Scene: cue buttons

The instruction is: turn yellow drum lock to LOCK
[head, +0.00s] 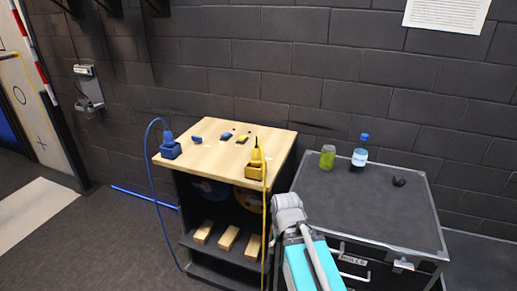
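A yellow plug-like block (255,171) with a yellow cable stands at the front right of the wooden-topped cabinet (200,158). A small yellow piece (243,138) lies further back on the same top. A yellow round shape, perhaps the drum (250,199), shows partly in the dark opening under the top. I cannot make out its lock or any LOCK mark. My arm reaches up from the bottom, right of the cabinet, and ends in a grey joint. No gripper fingers show.
A blue block (170,148) with a blue cable and small blue pieces (226,136) are on the cabinet top. Wooden blocks (228,238) lie on its lower shelf. A black case (390,205) at right carries a green can (327,157) and a bottle (360,152). Floor is free at left.

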